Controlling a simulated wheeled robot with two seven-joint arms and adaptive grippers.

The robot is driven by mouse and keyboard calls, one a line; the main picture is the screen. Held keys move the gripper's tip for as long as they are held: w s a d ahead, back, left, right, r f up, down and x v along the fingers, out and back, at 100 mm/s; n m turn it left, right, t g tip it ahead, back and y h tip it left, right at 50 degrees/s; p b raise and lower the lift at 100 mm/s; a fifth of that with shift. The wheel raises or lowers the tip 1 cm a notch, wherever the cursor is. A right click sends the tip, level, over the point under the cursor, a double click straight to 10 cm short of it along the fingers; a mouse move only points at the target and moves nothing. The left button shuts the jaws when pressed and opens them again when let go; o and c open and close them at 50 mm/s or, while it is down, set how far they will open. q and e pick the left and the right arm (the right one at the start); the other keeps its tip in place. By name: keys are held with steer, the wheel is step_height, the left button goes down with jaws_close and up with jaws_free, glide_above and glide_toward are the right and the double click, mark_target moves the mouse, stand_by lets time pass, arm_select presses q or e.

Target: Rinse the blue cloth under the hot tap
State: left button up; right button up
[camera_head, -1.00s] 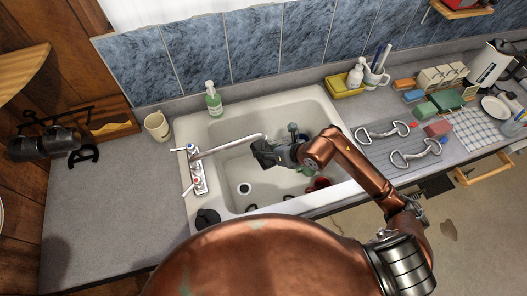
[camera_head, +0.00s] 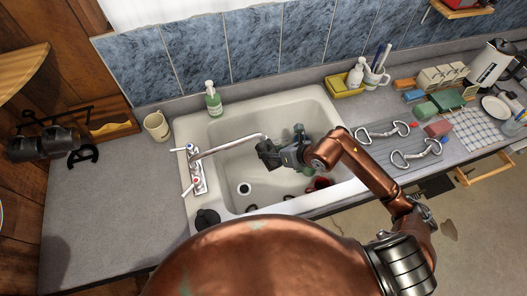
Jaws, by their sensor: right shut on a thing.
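My right gripper (camera_head: 280,148) is inside the white sink (camera_head: 225,124), just right of and below the tip of the tap spout (camera_head: 232,145). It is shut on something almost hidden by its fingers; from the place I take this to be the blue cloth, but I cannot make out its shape. The tap has a red-marked handle (camera_head: 194,183) on the near side and a blue-marked handle (camera_head: 190,149) on the far side. I see no clear water stream. My left gripper is not in view.
A dark red object (camera_head: 318,184) lies in the sink near my gripper. A green soap bottle (camera_head: 213,99) stands on the back rim and a beige mug (camera_head: 157,126) on the left. Metal bits (camera_head: 415,154) lie on the drainer. The left counter (camera_head: 100,215) has free room.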

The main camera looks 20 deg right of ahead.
steer(key=s+d, duration=0.5)
steer(key=shift+d+b, duration=0.2)
steer(key=shift+b, duration=0.25)
steer(key=shift+r, duration=0.1)
